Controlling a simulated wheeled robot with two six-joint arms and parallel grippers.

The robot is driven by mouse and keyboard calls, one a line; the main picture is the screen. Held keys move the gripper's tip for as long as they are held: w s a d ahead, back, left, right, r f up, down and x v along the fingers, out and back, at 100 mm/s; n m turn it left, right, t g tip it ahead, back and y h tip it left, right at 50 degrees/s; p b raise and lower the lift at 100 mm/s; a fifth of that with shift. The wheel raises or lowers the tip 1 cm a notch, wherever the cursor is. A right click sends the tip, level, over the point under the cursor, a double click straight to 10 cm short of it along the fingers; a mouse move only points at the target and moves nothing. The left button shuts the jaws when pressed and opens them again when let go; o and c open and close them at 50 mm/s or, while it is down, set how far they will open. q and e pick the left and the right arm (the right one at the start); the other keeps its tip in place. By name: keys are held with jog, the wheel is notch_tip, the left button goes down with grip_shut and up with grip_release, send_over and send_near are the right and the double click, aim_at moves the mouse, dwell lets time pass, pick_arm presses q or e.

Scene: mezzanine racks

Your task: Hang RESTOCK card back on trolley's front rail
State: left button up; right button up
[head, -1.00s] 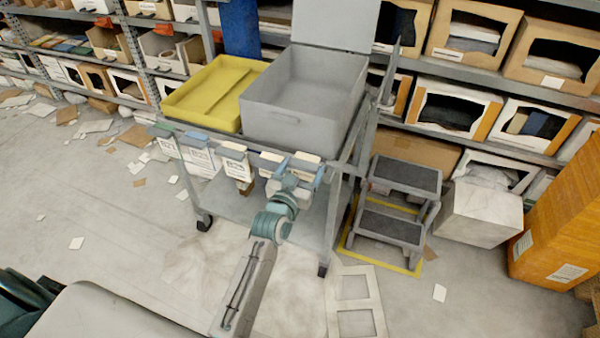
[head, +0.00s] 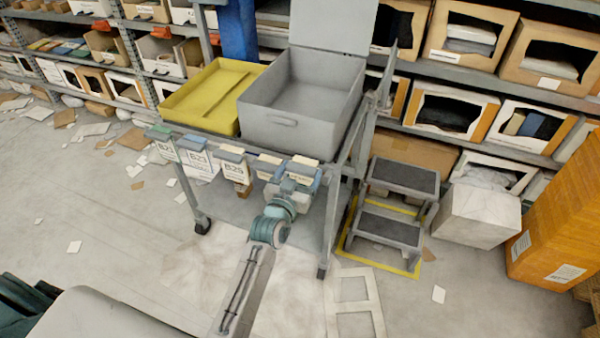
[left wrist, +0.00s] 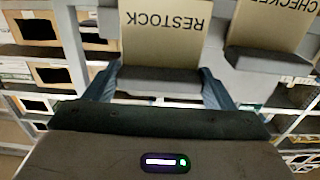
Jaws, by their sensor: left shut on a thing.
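The RESTOCK card (left wrist: 163,35) is a tan card with a grey clip, upside down in the left wrist view. My left gripper (left wrist: 160,88) is shut on its clip, one blue finger at each side. In the head view my left gripper (head: 297,180) is at the right part of the trolley's front rail (head: 330,166), with the card's pale top (head: 304,161) at the rail. I cannot tell whether the clip sits on the rail. A CHECKED card (left wrist: 270,25) is beside it, apart from the fingers. My right gripper is out of view.
The trolley holds a yellow tray (head: 205,97) and an open grey bin (head: 290,128). A step stool (head: 395,205) stands right of the trolley. Loaded racks stand behind.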

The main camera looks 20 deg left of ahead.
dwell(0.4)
pick_arm(q)
jog(key=shift+f+b, duration=0.95)
jog(key=shift+f, duration=0.35)
jog(key=shift+f, duration=0.15)
